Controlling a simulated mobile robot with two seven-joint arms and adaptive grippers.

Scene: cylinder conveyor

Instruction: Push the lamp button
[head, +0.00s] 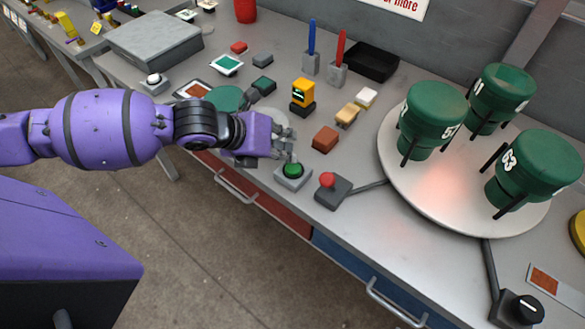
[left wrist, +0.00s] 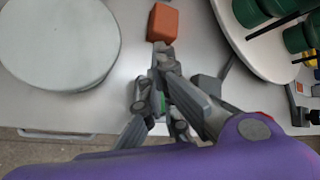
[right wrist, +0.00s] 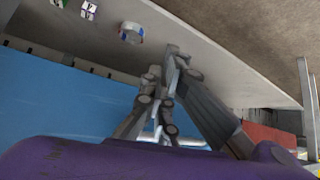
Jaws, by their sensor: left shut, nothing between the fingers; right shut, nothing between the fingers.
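A green push button (head: 293,170) sits on a small light grey box (head: 293,184) near the table's front edge. My left gripper (head: 291,157) is shut and empty, with its fingertips close above the green button; I cannot tell whether they touch. In the left wrist view the shut fingers (left wrist: 162,52) hide most of the button, and only a bit of green shows between them. A red knob (head: 327,180) on a dark box stands just right of it. No label shows which one is the lamp button. My right gripper (right wrist: 172,55) is shut and empty, away from these buttons.
A round turntable (head: 395,170) with green numbered canisters (head: 432,115) stands to the right. A reddish-brown block (head: 325,139) lies behind the green button. A white domed button (head: 153,80) is at the far left. A black dial (head: 525,308) is at the front right.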

